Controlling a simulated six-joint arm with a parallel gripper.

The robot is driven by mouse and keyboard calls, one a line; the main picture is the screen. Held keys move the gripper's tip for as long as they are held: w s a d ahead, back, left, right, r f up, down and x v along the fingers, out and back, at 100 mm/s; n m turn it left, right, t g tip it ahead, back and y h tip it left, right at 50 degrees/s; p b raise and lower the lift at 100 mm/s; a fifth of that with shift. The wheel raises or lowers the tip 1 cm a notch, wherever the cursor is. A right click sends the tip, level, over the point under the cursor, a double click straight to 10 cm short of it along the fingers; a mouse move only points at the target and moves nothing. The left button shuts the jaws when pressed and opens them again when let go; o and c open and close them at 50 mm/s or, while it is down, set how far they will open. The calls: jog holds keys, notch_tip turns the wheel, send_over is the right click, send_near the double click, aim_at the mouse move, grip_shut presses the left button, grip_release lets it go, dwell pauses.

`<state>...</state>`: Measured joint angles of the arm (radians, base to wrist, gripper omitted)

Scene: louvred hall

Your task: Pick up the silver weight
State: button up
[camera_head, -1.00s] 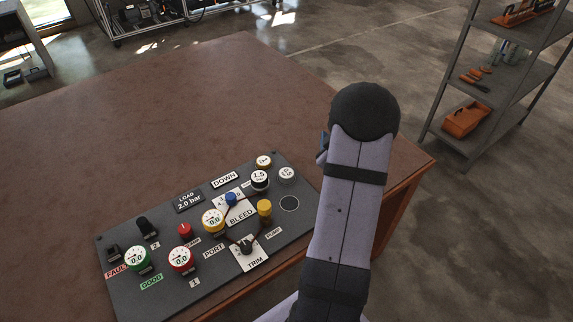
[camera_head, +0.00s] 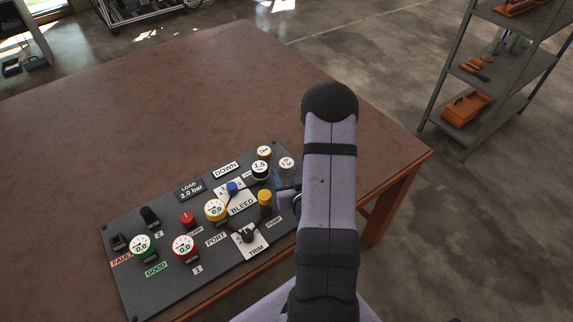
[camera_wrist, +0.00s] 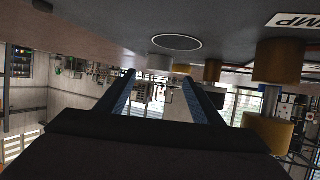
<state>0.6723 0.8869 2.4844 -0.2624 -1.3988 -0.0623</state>
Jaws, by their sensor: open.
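The silver weight (camera_head: 286,165) is a small pale cylinder with a marked top, standing upright at the far right corner of the dark panel (camera_head: 190,285). In the wrist view, where the panel hangs across the top, a pale cylinder that looks like the silver weight (camera_wrist: 159,62) lies beyond and between the fingertips. My gripper (camera_wrist: 159,77) is open, with nothing between its fingers. In the head view my gripper (camera_head: 287,199) is partly hidden by my arm, at the panel's right edge, on the near side of the weight and apart from it.
A black weight (camera_head: 260,169) and a small yellow-ringed one (camera_head: 264,153) stand left of the silver weight. A yellow knob (camera_head: 265,198) is close to my gripper. Several gauges and knobs fill the panel. The brown table (camera_head: 170,100) is clear behind it.

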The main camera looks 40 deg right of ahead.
aim_at(287, 164)
jog(key=shift+p+x, duration=0.85)
jog(key=shift+x, duration=1.85)
jog(key=shift+d, duration=0.1)
jog(key=c, duration=1.2)
